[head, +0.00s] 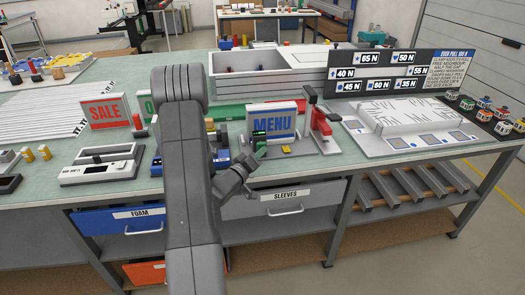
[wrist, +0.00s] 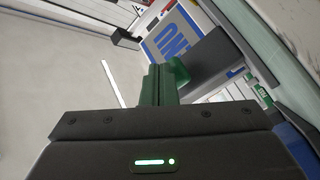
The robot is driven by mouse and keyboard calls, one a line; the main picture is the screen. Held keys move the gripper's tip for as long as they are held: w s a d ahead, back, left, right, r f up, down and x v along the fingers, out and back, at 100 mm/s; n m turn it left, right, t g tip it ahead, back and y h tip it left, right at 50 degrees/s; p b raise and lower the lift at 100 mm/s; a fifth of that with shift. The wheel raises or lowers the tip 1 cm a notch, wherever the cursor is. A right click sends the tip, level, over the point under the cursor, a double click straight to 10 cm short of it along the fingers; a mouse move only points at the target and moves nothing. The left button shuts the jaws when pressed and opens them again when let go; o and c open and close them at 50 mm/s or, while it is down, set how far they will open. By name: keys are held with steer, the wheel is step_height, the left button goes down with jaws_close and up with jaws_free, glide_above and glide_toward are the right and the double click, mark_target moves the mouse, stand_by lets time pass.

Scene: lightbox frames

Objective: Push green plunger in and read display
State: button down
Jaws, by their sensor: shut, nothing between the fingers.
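A rounded green part, which looks like the green plunger (wrist: 179,72), shows just right of the fingertips, beside a dark grey block (wrist: 214,64). I cannot tell whether the fingers touch it or how far in it sits. The display's reading is too small to read.
A red clamp-like stand (head: 319,118) is right of the MENU sign. A SALE sign (head: 106,113) and a white-and-black device (head: 100,166) stand to the left. A board of N values (head: 385,72) and a white tray (head: 412,122) are to the right. Drawers front the bench.

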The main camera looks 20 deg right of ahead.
steer(key=shift+w+d, duration=0.2)
steer(key=shift+w, duration=0.55)
stand_by(0.5)
stand_by(0.3)
steer(key=shift+s+a+b, duration=0.25)
steer(key=shift+s+b, duration=0.25)
steer(key=shift+s, duration=0.5)
steer(key=shift+s+a+b, duration=0.25)
steer(key=shift+s+b, duration=0.2)
steer(key=shift+s, duration=0.5)
steer(key=s+b, duration=0.1)
steer(key=s, duration=0.1)
steer(key=s+a, duration=0.1)
steer(key=s, duration=0.2)
steer(key=shift+b, duration=0.4)
steer(key=shift+w, duration=0.2)
steer(key=p, duration=0.1)
steer(key=w+p, duration=0.1)
steer(key=p, duration=0.1)
steer(key=shift+w+d+r, duration=0.15)
steer(key=shift+w+r, duration=0.05)
steer(key=shift+w, duration=0.1)
